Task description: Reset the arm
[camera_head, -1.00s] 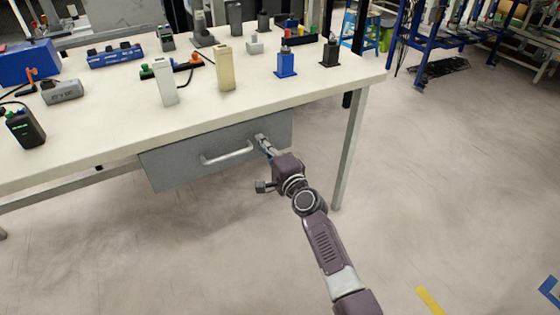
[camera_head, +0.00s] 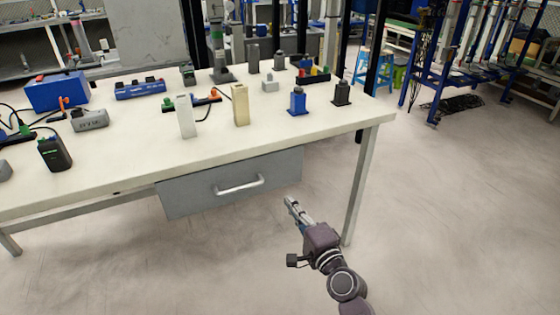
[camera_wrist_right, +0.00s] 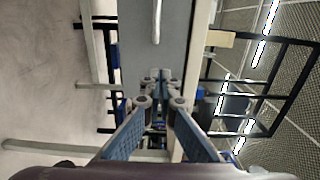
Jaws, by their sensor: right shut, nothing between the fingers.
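My right gripper (camera_head: 292,205) is in front of the table, below and to the right of the drawer handle, apart from it. Its fingers are shut and empty. In the right wrist view the two fingers (camera_wrist_right: 158,82) meet at their tips, with the grey drawer front beyond them. The grey drawer (camera_head: 205,192) under the tabletop looks shut. Its pale handle (camera_head: 240,186) is free and also shows in the right wrist view (camera_wrist_right: 156,22). My left gripper is in neither view.
The white table (camera_head: 140,155) carries a blue toolbox (camera_head: 57,91), a white box (camera_head: 186,116), a beige box (camera_head: 240,105), a blue bottle (camera_head: 298,101) and a dark bottle (camera_head: 342,93). A table leg (camera_head: 360,185) stands close to my right arm. The floor at right is open.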

